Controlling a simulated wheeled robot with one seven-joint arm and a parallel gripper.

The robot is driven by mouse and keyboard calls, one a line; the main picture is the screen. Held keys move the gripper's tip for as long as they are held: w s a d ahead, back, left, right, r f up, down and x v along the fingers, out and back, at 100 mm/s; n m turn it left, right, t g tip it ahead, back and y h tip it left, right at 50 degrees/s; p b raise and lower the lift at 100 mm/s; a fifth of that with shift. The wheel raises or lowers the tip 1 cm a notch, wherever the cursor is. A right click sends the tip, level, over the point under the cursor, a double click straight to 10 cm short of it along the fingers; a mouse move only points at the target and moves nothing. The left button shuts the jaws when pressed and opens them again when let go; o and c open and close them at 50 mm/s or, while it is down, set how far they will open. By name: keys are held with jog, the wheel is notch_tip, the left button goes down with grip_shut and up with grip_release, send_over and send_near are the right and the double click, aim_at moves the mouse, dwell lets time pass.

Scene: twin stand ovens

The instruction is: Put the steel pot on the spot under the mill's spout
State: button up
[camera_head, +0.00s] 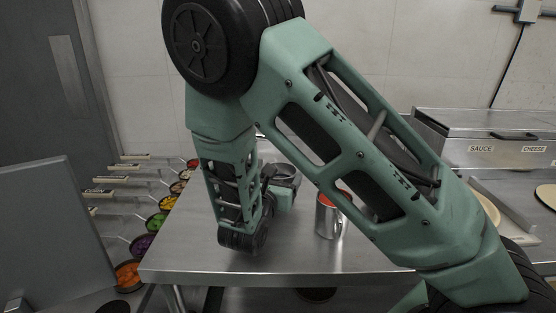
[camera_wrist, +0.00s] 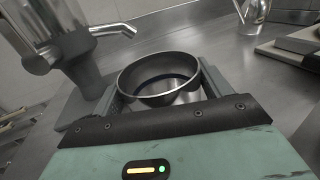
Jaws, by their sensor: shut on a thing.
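The steel pot (camera_wrist: 138,83) is a round, open vessel with a dark rim, held between the two fingers of my gripper (camera_wrist: 166,92) in the wrist view. In the head view the pot (camera_head: 287,170) shows partly behind my gripper (camera_head: 285,190). The mill (camera_wrist: 48,30) is a tall steel body at the upper left of the wrist view, with a thin spout (camera_wrist: 114,29) reaching right towards the pot. The pot is right of the mill, in front of the spout tip. The spot under the spout cannot be made out. My arm hides the mill in the head view.
A steel can with red contents (camera_head: 329,218) stands on the steel table (camera_head: 200,262), right of my gripper. Several food bowls line the left side. A steel bin labelled SAUCE and CHEESE (camera_head: 490,150) is at right. A spouted can (camera_wrist: 255,15) and boards (camera_wrist: 296,45) are at upper right.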

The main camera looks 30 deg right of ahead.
jog(key=w+d, duration=0.1)
jog(key=w, duration=0.1)
jog(key=w+d, duration=0.2)
jog(key=w, duration=0.1)
jog(key=w+d+b, duration=0.1)
jog(key=w+d, duration=0.1)
jog(key=shift+w+d, duration=0.1)
jog(key=shift+w, duration=0.25)
jog(key=w+d, duration=0.2)
jog(key=w, duration=0.1)
jog(key=shift+w+d+f+b, duration=0.2)
jog(key=shift+w+b, duration=0.05)
jog(key=shift+b, duration=0.05)
jog(key=shift+f, duration=0.1)
jog(key=shift+s+a+f, duration=0.1)
jog(key=shift+f, duration=0.1)
jog(key=o, duration=1.2)
jog(key=shift+c, duration=0.2)
